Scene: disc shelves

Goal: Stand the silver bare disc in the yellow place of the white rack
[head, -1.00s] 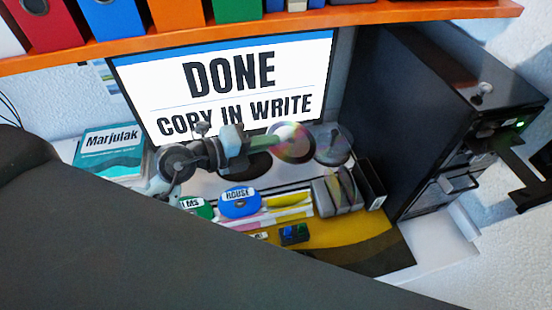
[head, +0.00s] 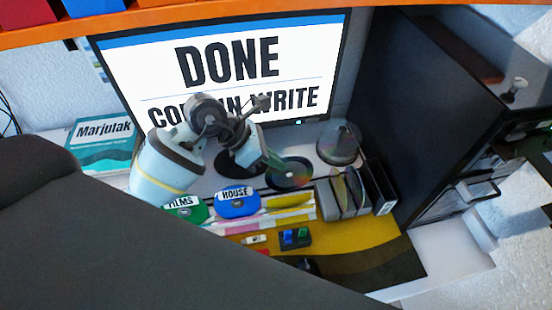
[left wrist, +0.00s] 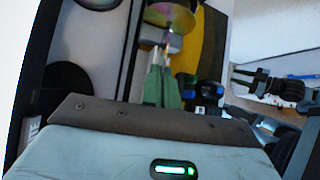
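The silver disc (head: 290,173) has a dark, rainbow sheen in the head view. In the left wrist view the disc (left wrist: 168,14) reflects yellow and pink. My left gripper (head: 274,160) meets its near edge; its green fingers (left wrist: 161,50) look shut on it. The white rack (head: 305,214) stands in front and below, with a green FILMS piece, a blue HOUSE piece and a yellow place (head: 288,201) at its right. The yellow place shows no disc. My right gripper (left wrist: 244,78), dark with two prongs apart, appears empty at the right of the left wrist view.
A grey holder (head: 327,199) with standing discs is right of the rack. A domed spindle (head: 339,147) stands behind it. A black cabinet (head: 415,120) bounds the right. The monitor (head: 225,65) is behind. Small blue and green blocks (head: 295,238) lie on the yellow mat (head: 360,242).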

